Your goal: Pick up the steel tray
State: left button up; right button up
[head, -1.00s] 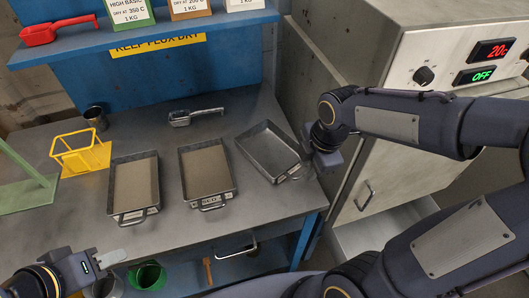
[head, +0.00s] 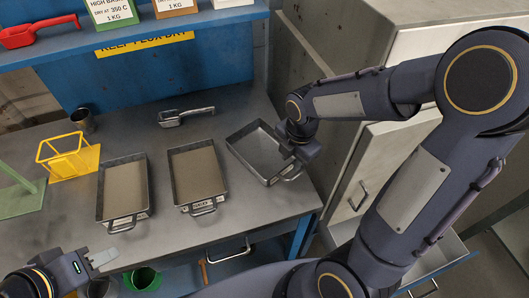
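An empty grey steel tray (head: 252,146) lies on the workbench, the rightmost of three trays in a row. Its front handle (head: 292,173) points toward the lower right. My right gripper (head: 285,158) is at the tray's right front corner, over the rim and close to the handle. Its fingers are hidden behind its own body, so I cannot tell whether they grip the rim. The tray looks flat on the bench. My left gripper (head: 101,258) is low at the left, away from the trays, with pale fingers; their gap is unclear.
Two powder-filled trays, the left one (head: 124,187) and the middle one (head: 197,175), stand beside the empty tray. A metal scoop (head: 186,116), a dark cup (head: 83,121) and a yellow rack (head: 72,159) are on the bench. The cabinet (head: 350,170) stands close on the right.

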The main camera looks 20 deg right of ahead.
aim_at(288, 165)
jog(key=f, duration=0.2)
jog(key=w+f, duration=0.1)
jog(key=f, duration=0.1)
jog(key=shift+a+f, duration=0.2)
jog(key=shift+f, duration=0.15)
grip_shut()
